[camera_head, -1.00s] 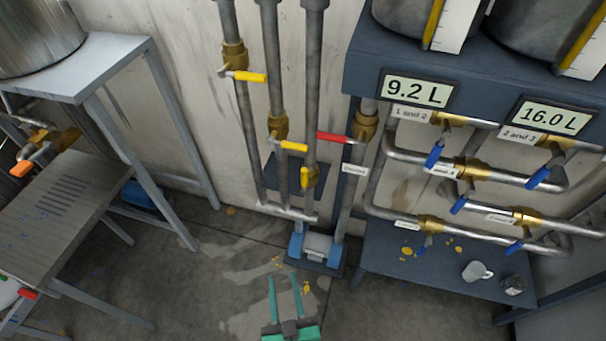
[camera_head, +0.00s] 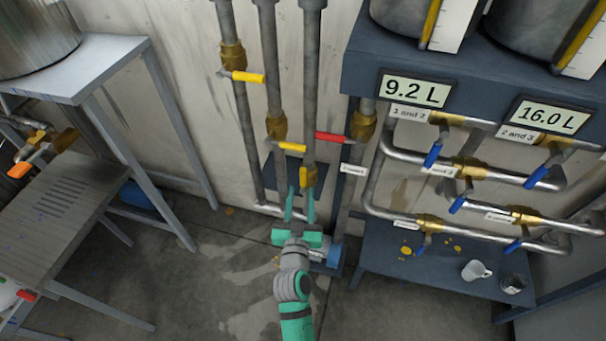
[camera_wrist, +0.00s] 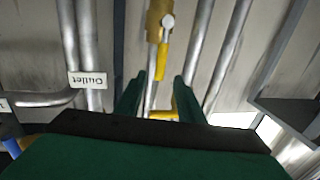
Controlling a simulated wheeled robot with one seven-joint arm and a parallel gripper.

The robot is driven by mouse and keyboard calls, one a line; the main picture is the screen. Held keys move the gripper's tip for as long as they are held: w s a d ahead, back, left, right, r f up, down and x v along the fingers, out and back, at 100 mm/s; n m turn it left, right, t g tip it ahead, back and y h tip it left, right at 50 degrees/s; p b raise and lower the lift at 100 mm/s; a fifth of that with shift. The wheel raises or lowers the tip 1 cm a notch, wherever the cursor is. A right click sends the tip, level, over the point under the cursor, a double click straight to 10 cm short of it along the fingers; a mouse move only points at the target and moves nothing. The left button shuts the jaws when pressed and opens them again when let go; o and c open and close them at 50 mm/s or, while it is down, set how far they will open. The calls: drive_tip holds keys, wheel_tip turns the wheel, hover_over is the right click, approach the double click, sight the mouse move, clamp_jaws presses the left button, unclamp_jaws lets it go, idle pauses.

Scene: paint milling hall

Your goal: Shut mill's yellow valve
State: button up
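Several yellow-handled valves sit on the upright pipes. The lowest yellow valve (camera_head: 307,178) has a brass body and a handle lying along its pipe; in the wrist view its handle (camera_wrist: 163,57) hangs from a pale pivot. A second yellow lever (camera_head: 292,147) lies crosswise above it to the left. A third yellow lever (camera_head: 247,77) is crosswise higher on the left pipe. My gripper (camera_head: 301,198) is open and empty, just below the lowest valve. In the wrist view the gripper (camera_wrist: 159,82) has its fingers either side of that handle's line, with no contact visible.
A red lever (camera_head: 333,138) crosses close to the right, by the "Outlet" label (camera_wrist: 88,80). Blue-handled valves (camera_head: 433,156) are farther right, above a shelf with a white mug (camera_head: 476,271). A grey metal table (camera_head: 88,72) stands left. Open floor lies between.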

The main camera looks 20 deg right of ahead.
sight(303, 177)
drive_tip(key=x, duration=0.8)
drive_tip(key=shift+w, duration=0.15)
clamp_jaws()
